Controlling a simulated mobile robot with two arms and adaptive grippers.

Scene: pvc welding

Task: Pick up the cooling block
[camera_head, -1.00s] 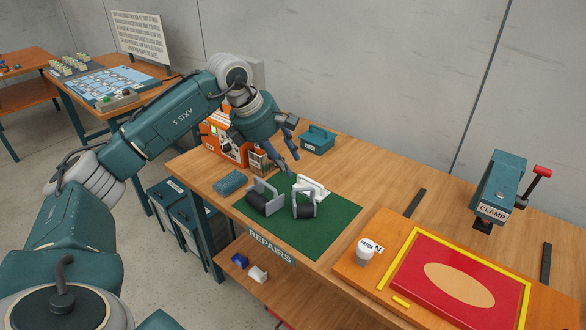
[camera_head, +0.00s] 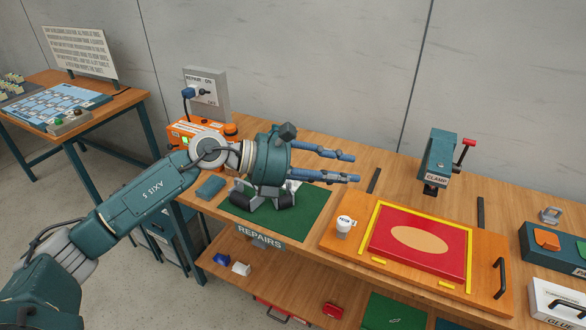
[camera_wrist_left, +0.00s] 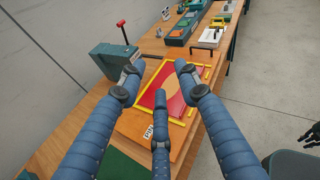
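No object is legibly marked as the cooling block, so I cannot tell for sure which it is. A small grey metal block with a raised handle (camera_head: 550,215) stands at the far right of the bench in the head view. My left gripper (camera_head: 356,167) is open and empty above the bench, its fingers pointing right, well apart from that block. In the left wrist view its fingers (camera_wrist_left: 157,75) are spread with nothing between them. A dark finger-like shape (camera_wrist_left: 312,136) at that view's right edge appears to be my right gripper; its opening is unclear.
The clamp (camera_head: 438,160) stands at the back. A red pad (camera_head: 400,255) in a yellow frame lies in front of it. A white-capped pot (camera_head: 344,224) is beside the frame. The green mat (camera_head: 300,222) is partly behind my left arm. A teal tray (camera_head: 545,262) stands right.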

